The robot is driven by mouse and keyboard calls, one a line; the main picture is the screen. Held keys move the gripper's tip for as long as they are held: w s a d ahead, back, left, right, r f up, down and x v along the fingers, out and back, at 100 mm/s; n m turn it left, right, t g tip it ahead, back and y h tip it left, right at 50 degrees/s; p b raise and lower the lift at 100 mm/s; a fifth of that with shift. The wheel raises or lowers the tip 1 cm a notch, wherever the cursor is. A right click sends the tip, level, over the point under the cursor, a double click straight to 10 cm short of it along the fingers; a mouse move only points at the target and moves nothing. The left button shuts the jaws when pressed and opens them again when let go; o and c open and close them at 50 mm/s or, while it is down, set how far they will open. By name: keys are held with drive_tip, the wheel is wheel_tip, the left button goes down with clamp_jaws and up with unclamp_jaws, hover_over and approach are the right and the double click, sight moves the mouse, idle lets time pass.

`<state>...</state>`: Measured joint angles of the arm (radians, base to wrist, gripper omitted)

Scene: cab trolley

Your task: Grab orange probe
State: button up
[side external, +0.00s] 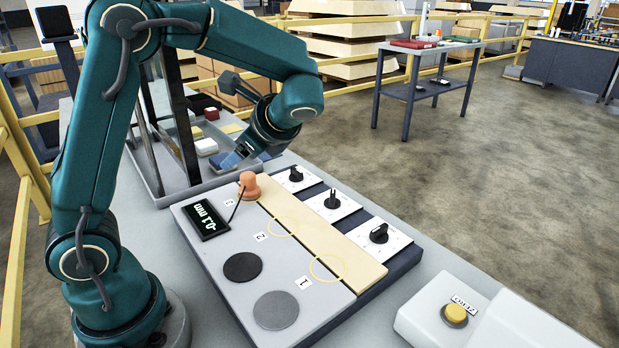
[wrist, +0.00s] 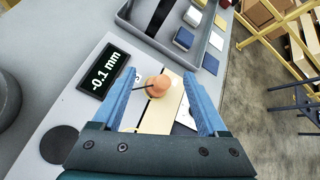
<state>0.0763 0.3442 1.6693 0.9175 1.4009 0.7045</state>
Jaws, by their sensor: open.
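The orange probe (side external: 249,187) stands at the far end of the board, beside the display that reads -0.1 mm (side external: 206,220). A thin black cable runs from it toward the display. My gripper (side external: 236,158) is above and behind the probe in the side view, apart from it. In the wrist view the blue fingers of my gripper (wrist: 160,88) are spread wide, with the probe (wrist: 158,86) showing between them, beyond the fingertips. Nothing is held.
A grey tray with small blocks (wrist: 180,40) lies just past the probe. Black knobs on white plates (side external: 331,203) line the board's right side. Dark and grey discs (side external: 243,267) lie on its left part. A white box with a yellow button (side external: 455,314) stands at front right.

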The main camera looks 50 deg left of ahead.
sight(253, 181)
drive_tip(key=w+f+m+y, duration=0.1)
drive_tip(key=w+a+f+m, duration=0.1)
drive_tip(key=f, duration=0.1)
drive_tip(key=w+f+y, duration=0.1)
drive_tip(key=shift+w+a+f+m+g+y, duration=0.3)
drive_tip(key=shift+w+f+m+g, duration=0.05)
drive_tip(key=shift+m+g, duration=0.05)
wheel_tip(253, 181, down, 4)
drive_tip(key=shift+d+r+m, duration=0.1)
drive_tip(key=shift+m, duration=0.5)
drive_tip(key=shift+f, duration=0.25)
drive_tip(key=shift+x, duration=2.55)
drive_tip(key=shift+s, duration=0.1)
drive_tip(key=shift+r, duration=0.1)
clamp_jaws()
